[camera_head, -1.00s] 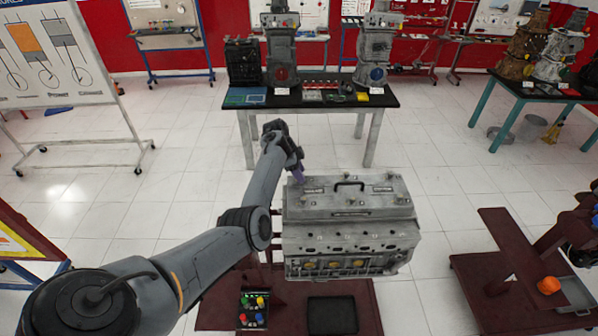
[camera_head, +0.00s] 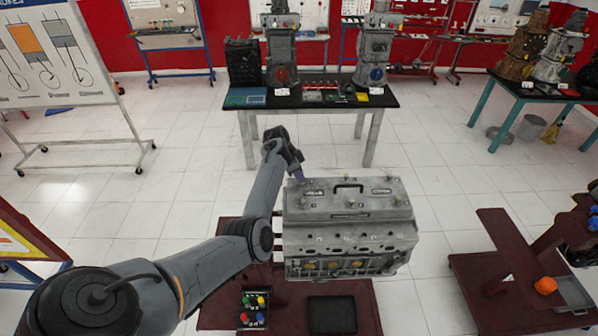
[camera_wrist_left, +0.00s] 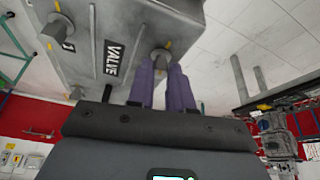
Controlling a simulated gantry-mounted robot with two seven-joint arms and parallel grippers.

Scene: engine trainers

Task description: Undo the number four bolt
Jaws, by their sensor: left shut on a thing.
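The grey engine block with its valve cover (camera_head: 350,214) stands in the middle of the head view, with several bolts on its top. My left gripper (camera_head: 299,178) is at the cover's far left corner. In the wrist view its purple fingers (camera_wrist_left: 166,78) are shut on a bolt (camera_wrist_left: 160,58) with a yellow mark, beside the "VALVE" label (camera_wrist_left: 113,57). The fingers hide part of this bolt. Another bolt (camera_wrist_left: 53,30) with a yellow mark is at the left of the wrist view. My right gripper is not in view.
Below the engine, the dark red stand (camera_head: 368,306) carries a black tray (camera_head: 332,315) and a box of coloured pieces (camera_head: 254,309). A table (camera_head: 310,104) with engine models is behind. Another red stand (camera_head: 500,262) is at the right. Clear floor surrounds the engine.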

